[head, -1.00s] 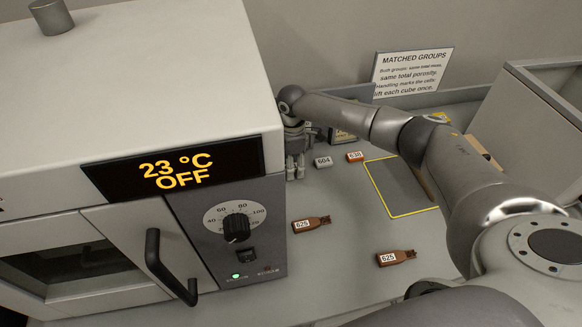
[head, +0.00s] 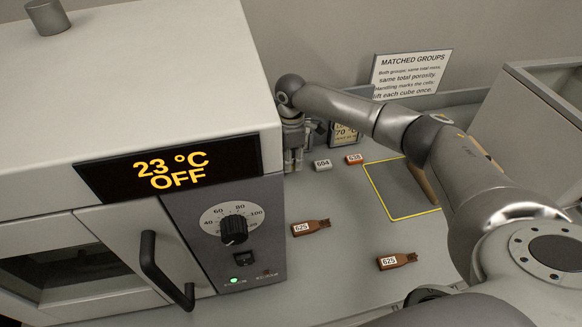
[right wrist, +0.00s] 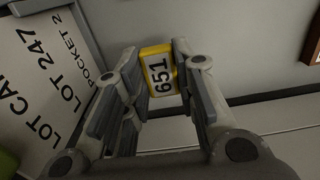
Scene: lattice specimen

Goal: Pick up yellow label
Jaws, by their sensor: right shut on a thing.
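In the head view my right gripper (head: 293,160) points down beside the back right corner of the oven (head: 210,180). The label cannot be made out there. My left gripper is not in view.
White 604 (head: 322,165) and orange 638 (head: 354,159) blocks lie right of the gripper, near a dark sign (head: 346,133). Two brown 625 tags (head: 312,227) (head: 397,261) lie nearer. A yellow-outlined grey area (head: 395,188) is empty. A lot card (right wrist: 42,85) shows in the wrist view.

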